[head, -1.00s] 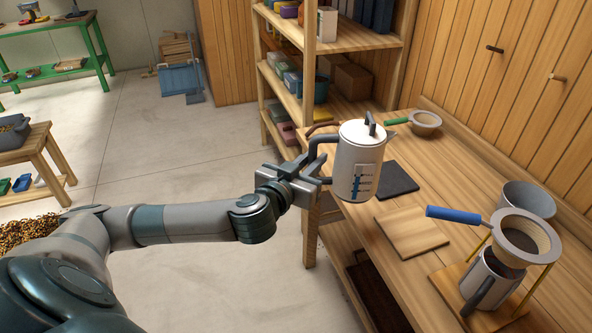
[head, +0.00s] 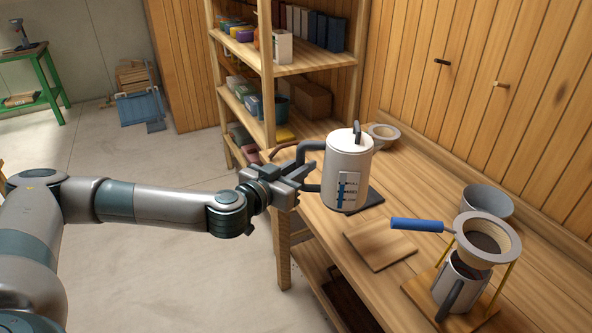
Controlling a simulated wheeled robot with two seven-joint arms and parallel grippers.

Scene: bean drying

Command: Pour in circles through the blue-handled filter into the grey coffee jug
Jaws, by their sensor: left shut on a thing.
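My left gripper (head: 300,184) is shut on the dark handle of a white kettle (head: 346,168) with a lid and a level gauge on its side. The kettle is upright, held at the left edge of the wooden bench, apart from the filter. The blue-handled filter (head: 488,239) sits in a stand at the right, its blue handle pointing left, with dark grounds inside. The grey coffee jug (head: 466,284) stands directly below the filter on a wooden base, its dark handle toward the front. My right gripper is not in view.
A grey bowl (head: 486,201) stands behind the filter. A square wooden board (head: 380,244) lies between kettle and filter stand. Shelves (head: 292,62) stand at the back.

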